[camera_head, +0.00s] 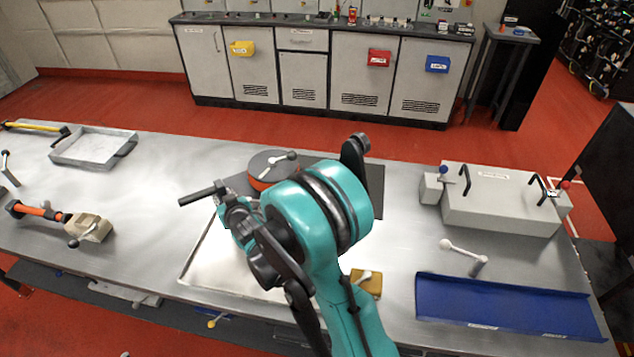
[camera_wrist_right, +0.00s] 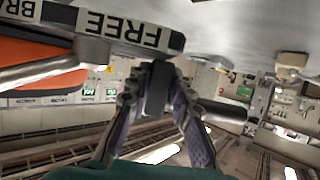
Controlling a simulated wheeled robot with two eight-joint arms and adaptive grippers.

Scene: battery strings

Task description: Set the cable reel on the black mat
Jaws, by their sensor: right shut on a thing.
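The cable reel (camera_head: 258,183), orange with a dark grey top and a pale crank on it, is over the left part of the black mat (camera_head: 373,184). Whether its underside touches the mat is hidden. My right gripper (camera_head: 228,205) is in front of the reel, with a dark bar sticking out to its left. In the right wrist view, my right gripper (camera_wrist_right: 157,95) is shut on a dark grip close to the reel's orange side (camera_wrist_right: 40,68) and a band lettered "FREE". My arm hides much of the mat. My left gripper is not in view.
A bright panel (camera_head: 212,268) lies in front of the mat. A grey box (camera_head: 500,208) with black handles and a blue tray (camera_head: 500,303) are at right. A metal tray (camera_head: 92,148) and an orange-handled tool (camera_head: 40,211) are at left. A yellow block (camera_head: 367,285) is near my arm.

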